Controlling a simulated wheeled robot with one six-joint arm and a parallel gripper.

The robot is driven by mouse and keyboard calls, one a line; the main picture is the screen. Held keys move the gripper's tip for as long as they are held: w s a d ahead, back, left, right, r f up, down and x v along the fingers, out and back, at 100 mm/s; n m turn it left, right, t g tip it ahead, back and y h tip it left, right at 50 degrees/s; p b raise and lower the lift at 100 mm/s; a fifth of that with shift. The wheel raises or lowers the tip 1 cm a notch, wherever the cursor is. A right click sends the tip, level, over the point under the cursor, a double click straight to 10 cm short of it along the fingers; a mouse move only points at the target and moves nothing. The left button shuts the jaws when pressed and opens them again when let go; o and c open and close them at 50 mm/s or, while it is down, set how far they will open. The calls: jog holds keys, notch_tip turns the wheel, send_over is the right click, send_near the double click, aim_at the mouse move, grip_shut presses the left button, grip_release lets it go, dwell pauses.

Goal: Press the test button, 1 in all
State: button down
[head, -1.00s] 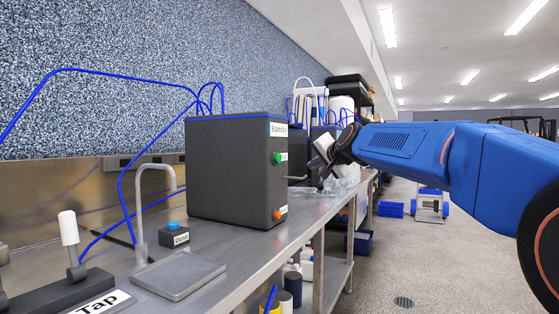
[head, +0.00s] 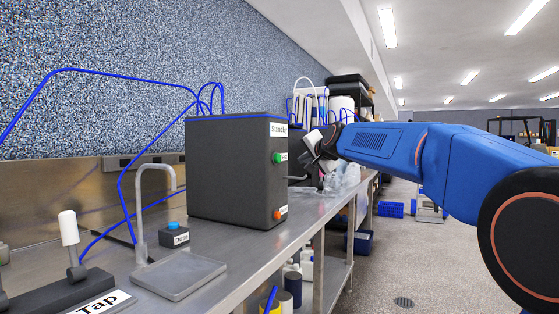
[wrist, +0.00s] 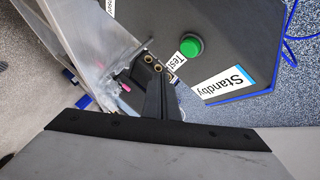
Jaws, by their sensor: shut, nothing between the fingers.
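The green test button (head: 279,158) sticks out from the front of the dark grey box (head: 235,170), beside a partly covered white label. In the wrist view the round green button (wrist: 190,46) shows whole, with its "Test" label (wrist: 176,64) next to it. My gripper (head: 308,150) is at the right of the box, close to the button's height, with a small gap between them in the head view. In the wrist view my fingers (wrist: 152,70) are shut and empty, just beside the label and apart from the button.
A "Standby" label (head: 279,129) is above the button and an orange button (head: 280,213) is low on the box. A "Dose" button (head: 174,233), a tap lever (head: 70,240) and a drip tray (head: 180,275) stand on the steel bench. Clear plastic (head: 342,180) lies behind my gripper.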

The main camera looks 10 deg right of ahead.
jog(key=shift+w+a, duration=0.85)
jog(key=shift+a, duration=0.3)
jog(key=shift+w+a, duration=0.8)
jog(key=shift+a, duration=0.3)
jog(key=shift+a, duration=0.1)
dwell(0.4)
jog(key=shift+w+a, duration=0.2)
jog(key=shift+w, duration=0.05)
jog(key=shift+w+a, duration=0.3)
jog(key=shift+a, duration=0.15)
dwell(1.0)
jog(key=shift+s+d, duration=0.1)
jog(key=shift+d, duration=0.05)
jog(key=shift+s+d, duration=0.45)
jog(key=shift+d, duration=0.15)
jog(key=shift+d, duration=0.1)
jog(key=s+d, duration=0.1)
jog(key=d, duration=0.1)
jog(key=s+d, duration=0.2)
dwell(0.7)
